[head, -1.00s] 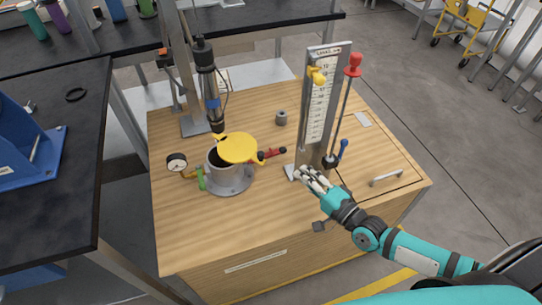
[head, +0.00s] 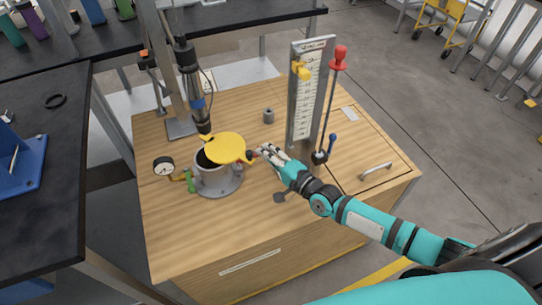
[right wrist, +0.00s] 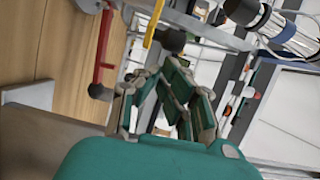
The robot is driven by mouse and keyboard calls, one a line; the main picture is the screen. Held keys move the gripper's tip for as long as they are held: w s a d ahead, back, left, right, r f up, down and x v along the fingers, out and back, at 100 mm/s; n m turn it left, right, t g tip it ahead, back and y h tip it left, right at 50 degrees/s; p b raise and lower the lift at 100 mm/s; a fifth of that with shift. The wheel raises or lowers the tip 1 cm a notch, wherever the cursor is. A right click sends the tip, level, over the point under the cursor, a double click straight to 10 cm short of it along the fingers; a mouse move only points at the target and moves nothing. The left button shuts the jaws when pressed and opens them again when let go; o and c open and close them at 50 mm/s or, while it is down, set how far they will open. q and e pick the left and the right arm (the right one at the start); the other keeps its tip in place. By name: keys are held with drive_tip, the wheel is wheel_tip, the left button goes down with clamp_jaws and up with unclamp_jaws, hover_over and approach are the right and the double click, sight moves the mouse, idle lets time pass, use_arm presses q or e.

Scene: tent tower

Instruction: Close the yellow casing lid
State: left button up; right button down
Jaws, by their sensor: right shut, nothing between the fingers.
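The yellow lid (head: 226,148) sits tilted and off-centre over the grey round casing (head: 219,183). The casing's dark opening shows at the lid's left and front side. My right gripper (head: 263,151) is just right of the lid's right edge, shut and empty; I cannot tell whether it touches. In the right wrist view the gripper's fingers (right wrist: 172,88) show close to a thin yellow edge (right wrist: 153,22), which looks like the lid seen edge-on. My left gripper is not in view.
A red handle (right wrist: 103,55) on the casing's right is mostly behind my gripper in the head view. A gauge (head: 164,166) and green handle (head: 190,182) are at the left. A hanging tool (head: 193,90) stands behind. A scale column (head: 306,95) and red-knobbed lever (head: 339,58) stand at the right.

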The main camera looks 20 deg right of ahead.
drive_tip(key=s+a+m+h+p, duration=0.1)
drive_tip(key=s+a+h+p, duration=0.1)
drive_tip(key=a, duration=0.3)
drive_tip(key=s+a+m+t+h+p, duration=0.1)
drive_tip(key=s+a+h+p, duration=0.1)
drive_tip(key=s+a+p, duration=0.2)
drive_tip(key=shift+a+m+p, duration=0.4)
drive_tip(key=shift+a+p, duration=0.1)
drive_tip(key=shift+a, duration=0.8)
idle(0.5)
